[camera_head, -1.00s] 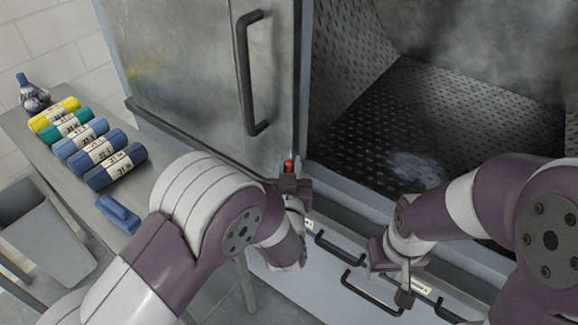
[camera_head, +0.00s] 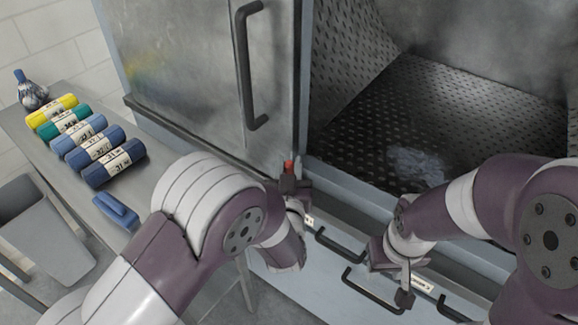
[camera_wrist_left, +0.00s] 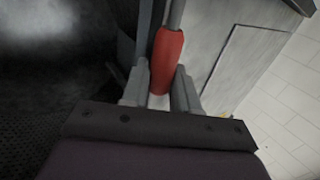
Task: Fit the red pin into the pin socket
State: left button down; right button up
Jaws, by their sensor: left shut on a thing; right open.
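The red pin (camera_head: 288,166) is held at the tip of my left gripper (camera_head: 293,184), near the lower inner corner of the metal door. In the left wrist view the red pin (camera_wrist_left: 167,58) stands upright between the two fingers of my left gripper (camera_wrist_left: 160,88), which are shut on it. A grey metal rod shows beyond its far end. I cannot make out the pin socket; the gripper and arm may hide it. My right gripper (camera_head: 388,262) is open and empty in front of the drawer handles.
The metal door (camera_head: 195,70) with its black handle (camera_head: 245,65) stands at the left of the washer's open chamber (camera_head: 430,120). Rolled bags (camera_head: 114,163), a blue object (camera_head: 117,211) and a tied bag (camera_head: 31,90) lie on the side table (camera_head: 50,150). A grey bin (camera_head: 40,235) stands below.

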pick_arm(q)
jog(key=shift+f+b, duration=1.1)
jog(key=shift+f, duration=0.25)
jog(key=c, duration=0.8)
grip_release()
jog(key=s, duration=0.6)
jog(key=s+b, duration=0.1)
jog(key=s, duration=0.5)
jog(key=shift+s+a, duration=0.2)
jog(key=shift+s, duration=0.15)
